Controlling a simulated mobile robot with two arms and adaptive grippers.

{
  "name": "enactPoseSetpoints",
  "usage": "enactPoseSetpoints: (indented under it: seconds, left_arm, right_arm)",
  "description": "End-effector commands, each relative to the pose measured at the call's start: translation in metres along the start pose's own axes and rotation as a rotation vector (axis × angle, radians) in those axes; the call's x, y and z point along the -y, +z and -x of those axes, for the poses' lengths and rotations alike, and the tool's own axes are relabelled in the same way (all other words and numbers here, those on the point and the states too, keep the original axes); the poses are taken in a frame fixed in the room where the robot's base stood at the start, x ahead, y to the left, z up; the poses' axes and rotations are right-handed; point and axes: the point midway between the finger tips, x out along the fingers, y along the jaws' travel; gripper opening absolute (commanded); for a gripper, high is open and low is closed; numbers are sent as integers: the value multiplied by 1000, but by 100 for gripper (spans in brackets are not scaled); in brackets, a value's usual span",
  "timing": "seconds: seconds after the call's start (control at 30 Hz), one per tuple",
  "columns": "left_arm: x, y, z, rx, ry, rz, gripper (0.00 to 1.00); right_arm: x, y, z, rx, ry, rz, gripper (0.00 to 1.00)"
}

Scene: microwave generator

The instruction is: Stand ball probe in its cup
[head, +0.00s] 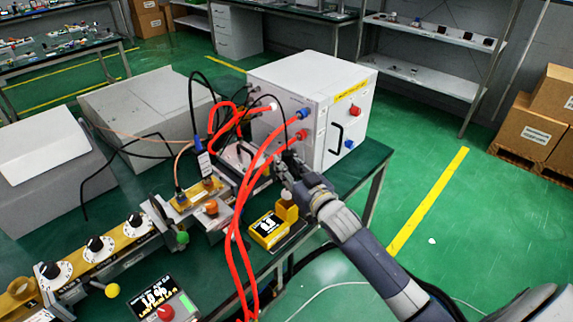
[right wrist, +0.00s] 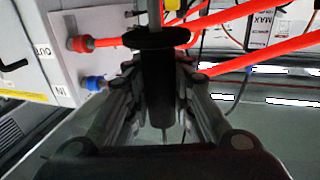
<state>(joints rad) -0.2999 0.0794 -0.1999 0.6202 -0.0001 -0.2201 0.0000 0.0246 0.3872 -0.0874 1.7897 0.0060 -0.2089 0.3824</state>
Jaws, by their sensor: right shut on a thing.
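My left gripper is not in view.
The white box (head: 300,75) has red and blue ports and a black handle. Thick red hoses (head: 236,245) loop beside my gripper and cross the table front. A waveguide with black dials (head: 97,245) lies left. The green table's right edge (head: 375,185) is close.

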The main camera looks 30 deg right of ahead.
Motion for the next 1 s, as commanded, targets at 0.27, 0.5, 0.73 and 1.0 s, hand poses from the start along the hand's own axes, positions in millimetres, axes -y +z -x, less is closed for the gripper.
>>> enactPoseSetpoints:
  seconds: [0.27, 0.5, 0.73, 1.0]
  left_arm:
    - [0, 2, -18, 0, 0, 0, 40]
    - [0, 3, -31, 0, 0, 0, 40]
    - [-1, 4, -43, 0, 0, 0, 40]
    - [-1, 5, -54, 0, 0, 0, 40]
  right_arm:
    - [0, 26, 0, 0, 0, 1, 0]
    - [0, 45, 0, 0, 0, 0, 0]
    - [0, 63, 0, 0, 0, -1, 0]
    - [0, 81, 0, -1, 0, 0, 0]
